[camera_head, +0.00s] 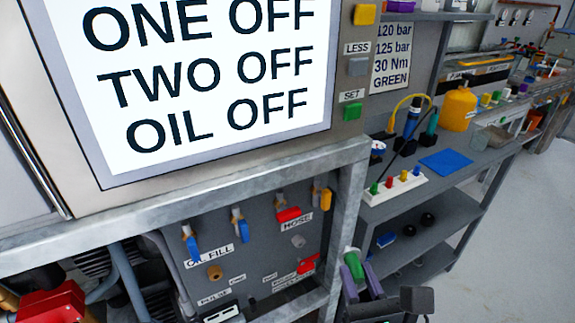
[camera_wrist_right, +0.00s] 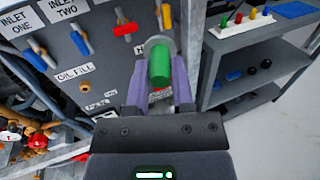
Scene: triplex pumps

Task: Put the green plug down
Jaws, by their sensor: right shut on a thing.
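The green plug (camera_head: 354,265) is a short green cylinder with a pale grey flange at its far end. My right gripper (camera_head: 363,277) has its purple fingers on either side of it, in front of the machine's right frame post. In the right wrist view the green plug (camera_wrist_right: 159,66) sits between the two purple fingertips of my right gripper (camera_wrist_right: 160,80), which is shut on it. The plug's flange faces away from the wrist camera. Whether the flange touches the panel behind it cannot be told. My left gripper is not in view.
The machine panel (camera_head: 258,262) carries blue, red and orange valve handles. To the right, a grey bench (camera_head: 465,160) holds a blue mat (camera_head: 446,162), a white rack of coloured pegs (camera_head: 396,187) and a yellow container (camera_head: 457,108). The lower shelf (camera_head: 440,222) has dark round parts and free room.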

